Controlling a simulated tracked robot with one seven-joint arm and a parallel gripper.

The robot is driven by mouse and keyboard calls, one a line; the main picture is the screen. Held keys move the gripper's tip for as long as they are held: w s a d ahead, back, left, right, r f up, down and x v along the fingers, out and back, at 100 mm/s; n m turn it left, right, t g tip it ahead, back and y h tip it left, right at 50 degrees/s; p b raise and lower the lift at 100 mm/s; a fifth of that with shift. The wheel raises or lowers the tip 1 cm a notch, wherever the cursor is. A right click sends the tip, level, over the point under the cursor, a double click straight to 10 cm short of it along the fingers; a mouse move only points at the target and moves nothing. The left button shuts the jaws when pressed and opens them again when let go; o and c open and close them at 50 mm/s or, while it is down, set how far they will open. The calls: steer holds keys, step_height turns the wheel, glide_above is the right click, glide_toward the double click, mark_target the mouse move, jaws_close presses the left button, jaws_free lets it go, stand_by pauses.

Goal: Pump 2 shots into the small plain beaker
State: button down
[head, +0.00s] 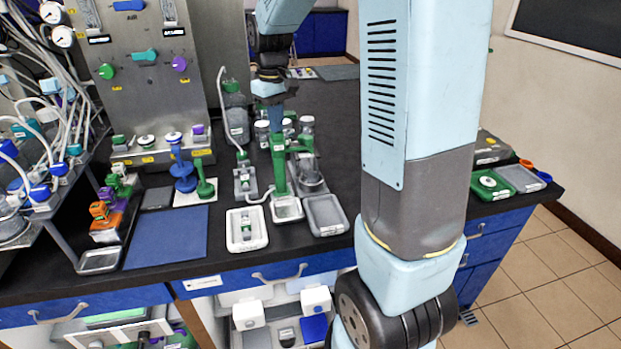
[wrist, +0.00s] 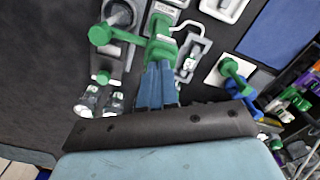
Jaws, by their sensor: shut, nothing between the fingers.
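A green pump-like stand (head: 281,178) with a side arm stands on the black bench. It also shows in the wrist view (wrist: 160,50). My gripper (head: 276,128) is shut and empty, pointing down at the stand's top. In the wrist view its blue fingertips (wrist: 158,68) are right at the green head; I cannot tell whether they touch or press it. A clear round vessel (head: 311,176) stands on a grey base near the side arm and shows in the wrist view (wrist: 120,14). I cannot tell whether it is the small plain beaker, or make out any liquid.
White-capped bottles (head: 306,124) stand behind the stand. A white tray (head: 245,243) and a grey tray (head: 325,228) lie in front. A blue-and-green fixture (head: 183,172) and a blue mat (head: 168,238) are at left. My arm hides the bench at right centre.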

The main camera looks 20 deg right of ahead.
steer(key=shift+f, duration=0.35)
steer(key=shift+r, duration=1.75)
step_height(320, 180, up, 6)
stand_by(0.5)
